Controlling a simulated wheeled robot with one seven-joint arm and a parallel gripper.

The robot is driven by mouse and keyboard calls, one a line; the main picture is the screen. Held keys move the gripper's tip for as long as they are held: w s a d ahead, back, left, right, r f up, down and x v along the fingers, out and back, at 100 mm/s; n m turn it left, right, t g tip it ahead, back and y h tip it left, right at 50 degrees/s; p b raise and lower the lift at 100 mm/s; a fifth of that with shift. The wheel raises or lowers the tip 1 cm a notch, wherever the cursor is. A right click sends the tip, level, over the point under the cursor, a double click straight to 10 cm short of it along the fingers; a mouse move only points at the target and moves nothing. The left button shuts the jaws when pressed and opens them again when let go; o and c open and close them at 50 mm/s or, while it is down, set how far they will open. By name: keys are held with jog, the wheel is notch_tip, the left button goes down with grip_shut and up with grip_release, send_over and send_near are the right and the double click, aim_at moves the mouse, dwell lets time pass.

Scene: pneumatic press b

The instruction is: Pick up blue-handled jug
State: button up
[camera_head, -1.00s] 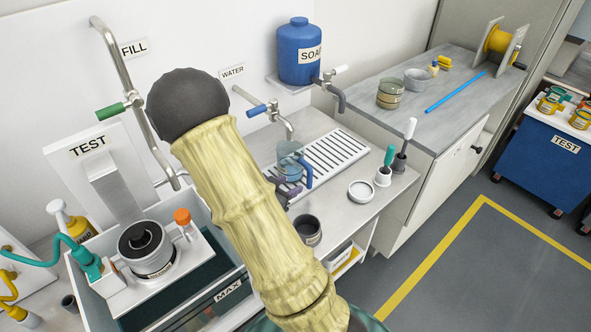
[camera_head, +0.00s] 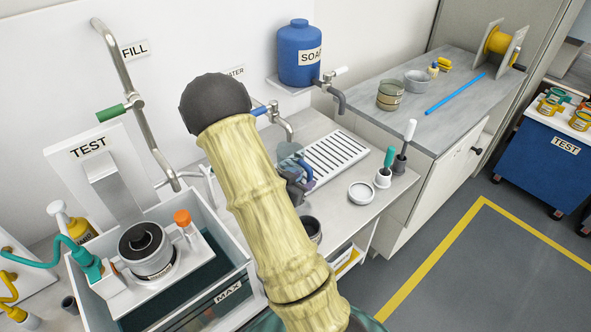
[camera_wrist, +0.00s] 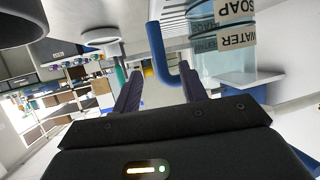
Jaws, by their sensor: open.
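The blue-handled jug (camera_head: 287,153) stands by the drain grille under the water tap, partly hidden by my arm in the head view. In the wrist view the clear jug (camera_wrist: 224,62) carries SOAP and WATER labels, and its blue handle (camera_wrist: 158,50) is on its left side. My gripper (camera_wrist: 162,84) is open, with its two dark fingers spread. The handle's lower bend appears between the fingertips in that view; I cannot tell whether they touch it. In the head view my gripper (camera_head: 296,186) is close by the handle, mostly behind my arm.
A white round dish (camera_head: 361,192) and brushes in holders (camera_head: 384,175) stand right of the jug. A dark cup (camera_head: 312,228) is in front, partly hidden. The water tap (camera_head: 282,122) hangs close above. The tank (camera_head: 212,262) is at left.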

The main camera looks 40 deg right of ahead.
aim_at(308, 178)
jog(key=x, duration=0.5)
jog(key=shift+f, duration=0.1)
dwell(0.3)
grip_shut()
